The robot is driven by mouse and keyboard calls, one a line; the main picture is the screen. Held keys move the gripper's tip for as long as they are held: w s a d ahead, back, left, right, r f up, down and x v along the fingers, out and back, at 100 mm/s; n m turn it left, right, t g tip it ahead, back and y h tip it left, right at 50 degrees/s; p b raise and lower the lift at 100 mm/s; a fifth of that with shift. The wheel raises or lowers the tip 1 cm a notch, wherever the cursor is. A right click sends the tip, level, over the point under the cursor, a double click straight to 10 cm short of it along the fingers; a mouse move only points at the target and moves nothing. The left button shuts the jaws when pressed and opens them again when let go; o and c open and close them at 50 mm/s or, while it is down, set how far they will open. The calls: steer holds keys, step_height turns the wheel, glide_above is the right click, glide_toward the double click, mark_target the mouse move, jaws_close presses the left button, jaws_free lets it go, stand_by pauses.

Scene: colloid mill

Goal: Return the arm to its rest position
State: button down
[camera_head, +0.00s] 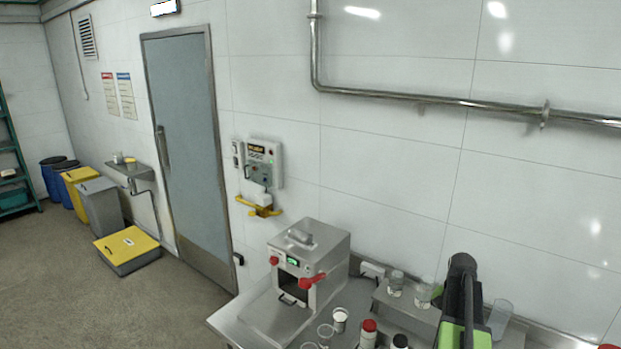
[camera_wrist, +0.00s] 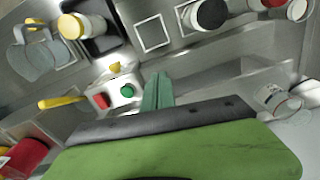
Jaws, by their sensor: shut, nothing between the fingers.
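My gripper (camera_wrist: 157,92) shows in the wrist view with its green fingers shut together and nothing between them. It hangs over the steel bench among jars and a small panel with a red and a green button (camera_wrist: 127,90). In the head view my black and green arm (camera_head: 463,305) is raised at the lower right, in front of the wall and over the bench; its fingertips cannot be made out there. I cannot tell whether the fingers touch anything.
The steel mill (camera_head: 325,249) with red knobs stands on the bench, left of my arm. Glass beakers (camera_head: 396,283) stand on a raised shelf close to my arm. A red-capped bottle (camera_head: 368,333) stands in front. A yellow-capped jar (camera_wrist: 72,26) shows in the wrist view.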

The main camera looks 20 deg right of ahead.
steer(key=w+a+n, duration=0.3)
steer(key=w+a, duration=0.1)
steer(key=a, duration=0.7)
steer(key=w+a+n, duration=0.3)
steer(key=a, duration=0.8)
steer(key=a+n, duration=0.7)
steer(key=a, duration=1.6)
step_height(320, 180, down, 13)
steer(key=s+d+b, duration=0.1)
steer(key=s+b, duration=0.1)
steer(key=b, duration=1.1)
steer(key=shift+s+m, duration=0.3)
steer(key=shift+s, duration=0.1)
